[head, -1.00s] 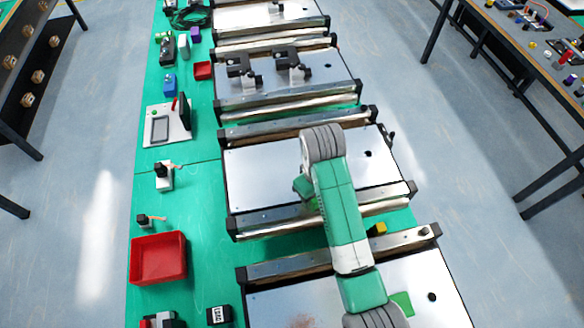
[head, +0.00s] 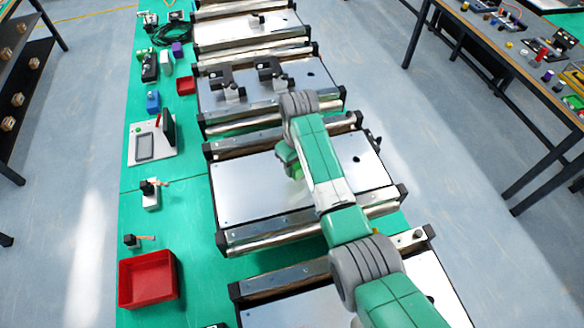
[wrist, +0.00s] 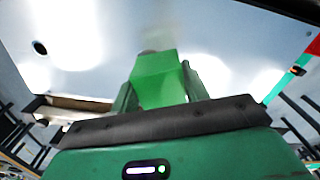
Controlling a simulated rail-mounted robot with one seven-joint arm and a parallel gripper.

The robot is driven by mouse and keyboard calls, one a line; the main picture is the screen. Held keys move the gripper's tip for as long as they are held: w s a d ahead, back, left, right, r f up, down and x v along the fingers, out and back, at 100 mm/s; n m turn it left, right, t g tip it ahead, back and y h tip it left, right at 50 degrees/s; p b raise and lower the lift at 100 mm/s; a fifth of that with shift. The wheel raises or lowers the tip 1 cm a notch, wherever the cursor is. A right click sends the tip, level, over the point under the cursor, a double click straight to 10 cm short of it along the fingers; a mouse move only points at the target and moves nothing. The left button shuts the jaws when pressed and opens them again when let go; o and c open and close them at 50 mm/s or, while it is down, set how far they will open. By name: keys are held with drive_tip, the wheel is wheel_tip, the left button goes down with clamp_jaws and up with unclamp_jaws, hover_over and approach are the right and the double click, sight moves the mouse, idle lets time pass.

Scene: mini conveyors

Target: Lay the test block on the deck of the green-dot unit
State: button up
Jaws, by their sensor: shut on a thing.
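My gripper (wrist: 158,92) is shut on a bright green block (wrist: 160,72), which I take to be the test block. The block shows between the two fingers in the wrist view, pointing at a shiny metal deck. In the head view, my arm reaches over the middle conveyor unit (head: 240,190), and a bit of the green block (head: 296,171) shows above its deck. Whether the block touches the deck cannot be told. No green dot can be made out on any unit; my arm covers part of the middle and near decks.
A far unit carries two black clamp-like fixtures (head: 221,83). A nearer unit (head: 435,280) lies below my arm. On the green mat at left are a red tray (head: 148,278), a small panel (head: 148,145) and a blue item (head: 153,102). The middle deck looks otherwise bare.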

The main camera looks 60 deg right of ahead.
drive_tip(key=shift+w+d+f, duration=0.15)
drive_tip(key=shift+w+d, duration=0.1)
drive_tip(key=shift+w, duration=0.45)
drive_tip(key=shift+w+f, duration=0.15)
drive_tip(key=shift+f, duration=1.65)
drive_tip(key=shift+f, duration=0.1)
drive_tip(key=shift+f+b, duration=0.15)
drive_tip(key=shift+b, duration=0.15)
drive_tip(key=o, duration=1)
drive_tip(key=shift+o, duration=0.2)
